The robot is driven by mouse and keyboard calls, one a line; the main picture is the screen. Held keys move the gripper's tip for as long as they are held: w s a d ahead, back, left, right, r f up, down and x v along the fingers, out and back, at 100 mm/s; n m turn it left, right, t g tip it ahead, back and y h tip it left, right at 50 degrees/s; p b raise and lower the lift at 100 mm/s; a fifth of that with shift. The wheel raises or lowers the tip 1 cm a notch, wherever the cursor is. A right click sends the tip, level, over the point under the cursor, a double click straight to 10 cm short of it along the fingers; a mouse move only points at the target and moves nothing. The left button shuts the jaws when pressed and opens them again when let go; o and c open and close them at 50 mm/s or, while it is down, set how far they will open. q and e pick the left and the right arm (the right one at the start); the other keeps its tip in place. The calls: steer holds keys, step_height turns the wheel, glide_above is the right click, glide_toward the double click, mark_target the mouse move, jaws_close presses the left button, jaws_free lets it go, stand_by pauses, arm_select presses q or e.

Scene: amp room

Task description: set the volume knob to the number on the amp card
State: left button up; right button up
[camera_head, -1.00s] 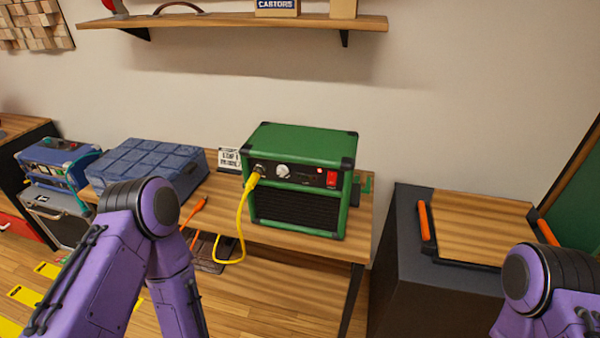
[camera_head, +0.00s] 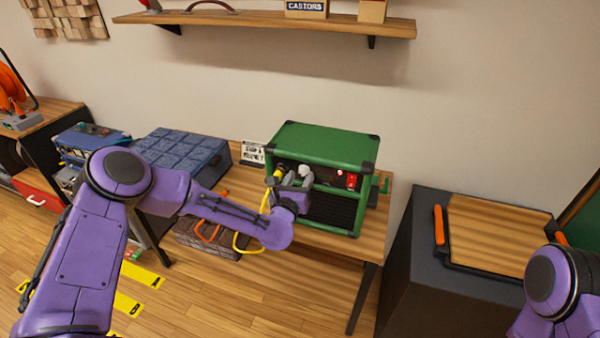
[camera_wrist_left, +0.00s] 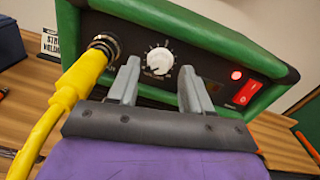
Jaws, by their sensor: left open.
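The green amp (camera_head: 325,145) stands on the wooden bench, its front panel facing me. Its white volume knob (camera_wrist_left: 159,61) shows in the left wrist view, with a ring of marks around it; I cannot read the setting. In the head view the knob (camera_head: 305,171) is partly covered by my left gripper. My left gripper (camera_wrist_left: 160,72) is open, its two grey fingers just in front of the panel, left and right of the knob, with a gap on each side. A small printed card (camera_head: 253,154) stands left of the amp; it also shows in the wrist view (camera_wrist_left: 51,43). My right gripper is out of view.
A yellow cable (camera_wrist_left: 72,92) is plugged in left of the knob, close to my left finger. A red lit switch (camera_wrist_left: 245,92) is on the right. A blue case (camera_head: 182,155) lies left on the bench. A dark cabinet (camera_head: 405,235) stands right.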

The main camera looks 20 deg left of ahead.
arm_select(q)
steer(key=shift+w, duration=0.55)
jaws_close()
